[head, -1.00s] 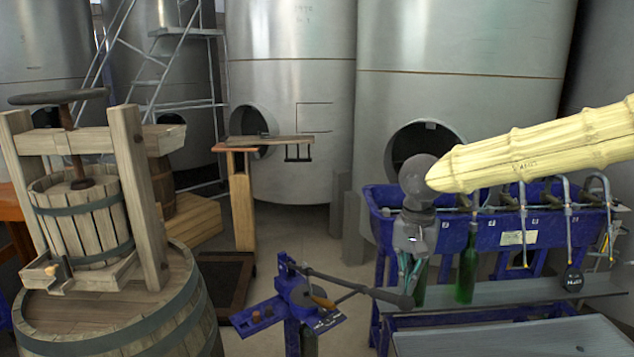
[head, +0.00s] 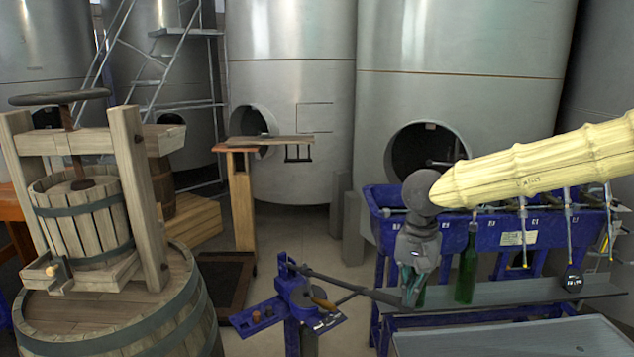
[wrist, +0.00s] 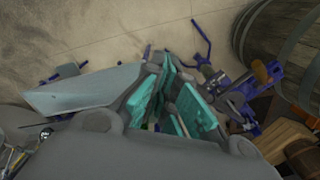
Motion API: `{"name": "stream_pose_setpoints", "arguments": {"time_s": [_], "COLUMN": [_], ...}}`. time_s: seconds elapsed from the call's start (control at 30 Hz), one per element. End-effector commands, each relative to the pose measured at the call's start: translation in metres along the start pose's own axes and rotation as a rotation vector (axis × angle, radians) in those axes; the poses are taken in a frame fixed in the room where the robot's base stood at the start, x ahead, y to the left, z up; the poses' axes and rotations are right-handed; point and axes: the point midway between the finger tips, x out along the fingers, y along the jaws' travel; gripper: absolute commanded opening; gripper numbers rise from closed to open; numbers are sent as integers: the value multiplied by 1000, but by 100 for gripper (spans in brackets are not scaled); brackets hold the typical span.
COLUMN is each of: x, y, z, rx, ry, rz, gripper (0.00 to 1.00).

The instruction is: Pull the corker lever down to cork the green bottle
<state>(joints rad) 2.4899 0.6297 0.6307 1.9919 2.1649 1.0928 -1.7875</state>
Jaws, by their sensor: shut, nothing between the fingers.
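The blue corker (head: 298,297) stands at the lower middle of the head view and shows small in the wrist view (wrist: 238,102). Its long dark lever (head: 345,285) slopes slightly down to the right. A dark bottle (head: 308,342) stands under the corker, mostly hidden and cut by the frame edge; its green is hard to make out. My gripper (head: 411,292) is at the lever's outer end, teal fingers pointing down and overlapping the tip in the picture. Its fingers (wrist: 182,105) are shut with nothing held. I cannot tell whether they touch the lever.
A blue bottle filler (head: 510,237) stands on the right, with a green bottle (head: 467,265) on its shelf and another partly behind my gripper. A barrel (head: 120,315) carrying a wooden press (head: 85,215) is at left.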

Motion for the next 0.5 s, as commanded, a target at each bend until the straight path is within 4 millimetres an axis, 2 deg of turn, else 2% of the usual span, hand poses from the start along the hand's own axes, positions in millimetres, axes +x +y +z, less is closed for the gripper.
{"name": "stream_pose_setpoints", "arguments": {"time_s": [0.5], "x": [9], "y": [1], "z": [2], "rx": [-1], "ry": [-5], "rz": [4], "gripper": [0]}}
